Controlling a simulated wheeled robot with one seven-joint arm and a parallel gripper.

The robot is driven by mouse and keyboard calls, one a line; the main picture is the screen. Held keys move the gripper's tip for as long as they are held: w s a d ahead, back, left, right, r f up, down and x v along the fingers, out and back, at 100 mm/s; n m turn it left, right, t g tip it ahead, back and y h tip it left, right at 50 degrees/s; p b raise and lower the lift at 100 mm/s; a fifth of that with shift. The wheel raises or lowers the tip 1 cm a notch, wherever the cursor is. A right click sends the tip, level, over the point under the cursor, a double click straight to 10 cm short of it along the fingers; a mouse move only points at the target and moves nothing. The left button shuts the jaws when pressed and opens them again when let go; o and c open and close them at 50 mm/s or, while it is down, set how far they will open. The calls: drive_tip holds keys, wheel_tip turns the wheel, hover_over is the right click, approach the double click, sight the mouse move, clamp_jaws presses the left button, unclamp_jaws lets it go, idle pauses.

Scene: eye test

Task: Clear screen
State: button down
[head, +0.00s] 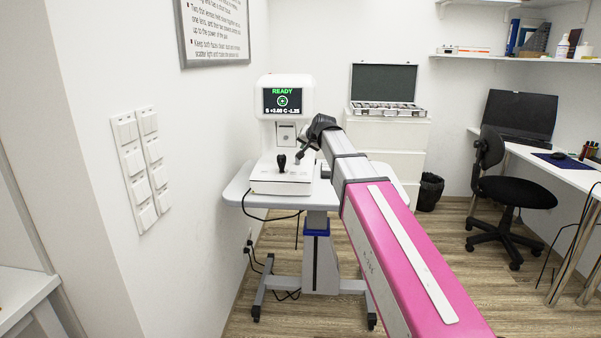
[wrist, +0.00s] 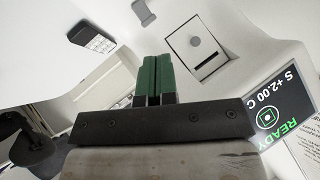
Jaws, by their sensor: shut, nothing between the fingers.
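The white eye-test device (head: 286,140) stands on a small table (head: 236,190). Its screen (head: 282,101) is lit and shows green READY, a round green mark and a line of figures. The screen also shows, rotated, at the right edge of the wrist view (wrist: 280,108). My gripper (head: 301,156) is in front of the device, above its base and right of a black joystick (head: 281,162). In the wrist view my green fingers (wrist: 153,62) are shut together and empty, beside a panel with a knob and slot (wrist: 196,45). Contact cannot be told.
A wall with switch plates (head: 141,168) is close on the left. White drawers (head: 388,135) with an open lens case (head: 386,106) stand behind. A black chair (head: 507,185), a bin (head: 429,191) and a desk with a laptop (head: 520,115) are right. Cables lie under the table.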

sight(305, 174)
idle(0.3)
drive_tip(key=shift+w+f, duration=0.2)
drive_tip(key=shift+f, duration=1.25)
drive_tip(key=shift+w+f, duration=0.2)
drive_tip(key=shift+f, duration=1.25)
drive_tip(key=shift+w+f, duration=0.2)
drive_tip(key=shift+f, duration=1.25)
drive_tip(key=shift+f, duration=0.1)
drive_tip(key=shift+f, duration=0.35)
drive_tip(key=shift+w+f, duration=0.1)
drive_tip(key=shift+f, duration=0.2)
drive_tip(key=shift+r, duration=0.75)
drive_tip(key=shift+r, duration=0.1)
